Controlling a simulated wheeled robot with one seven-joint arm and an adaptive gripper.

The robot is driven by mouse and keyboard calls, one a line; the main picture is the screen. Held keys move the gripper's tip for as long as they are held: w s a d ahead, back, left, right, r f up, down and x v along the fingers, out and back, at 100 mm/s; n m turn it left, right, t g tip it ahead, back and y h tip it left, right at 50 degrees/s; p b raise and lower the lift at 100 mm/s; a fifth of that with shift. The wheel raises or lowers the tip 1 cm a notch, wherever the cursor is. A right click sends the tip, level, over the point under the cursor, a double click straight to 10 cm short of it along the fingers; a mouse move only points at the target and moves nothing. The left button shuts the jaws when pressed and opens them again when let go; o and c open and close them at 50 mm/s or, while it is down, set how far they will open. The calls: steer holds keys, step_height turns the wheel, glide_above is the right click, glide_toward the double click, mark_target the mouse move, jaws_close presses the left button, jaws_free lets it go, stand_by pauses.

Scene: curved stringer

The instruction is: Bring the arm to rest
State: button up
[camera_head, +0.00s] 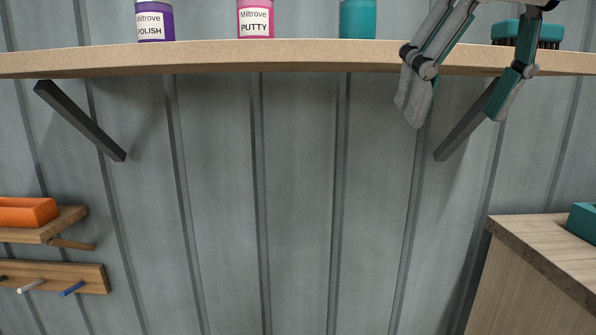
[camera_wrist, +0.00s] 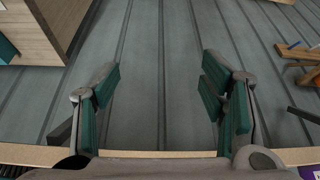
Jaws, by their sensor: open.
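My gripper (camera_head: 458,108) hangs at the upper right in the head view, in front of the wooden shelf (camera_head: 200,58), with its fingertips below the shelf's front edge. Its two fingers are spread wide apart with nothing between them. In the wrist view my gripper (camera_wrist: 158,85) also shows open and empty, with teal pads on the fingers and grey wall beyond. The rest of my arm is out of the picture in the head view.
On the shelf stand a purple polish can (camera_head: 154,22), a pink putty can (camera_head: 256,20), a teal can (camera_head: 358,20) and a teal brush (camera_head: 527,34). An orange bin (camera_head: 27,212) is lower left. A wooden cabinet (camera_head: 540,290) with a teal box (camera_head: 583,222) is lower right.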

steer(key=d+f+m+b, duration=0.1)
steer(key=d+f+b, duration=0.2)
steer(key=f, duration=2.5)
steer(key=shift+s+d+f+t, duration=0.2)
steer(key=shift+d+f+t, duration=0.15)
steer(key=shift+d, duration=0.35)
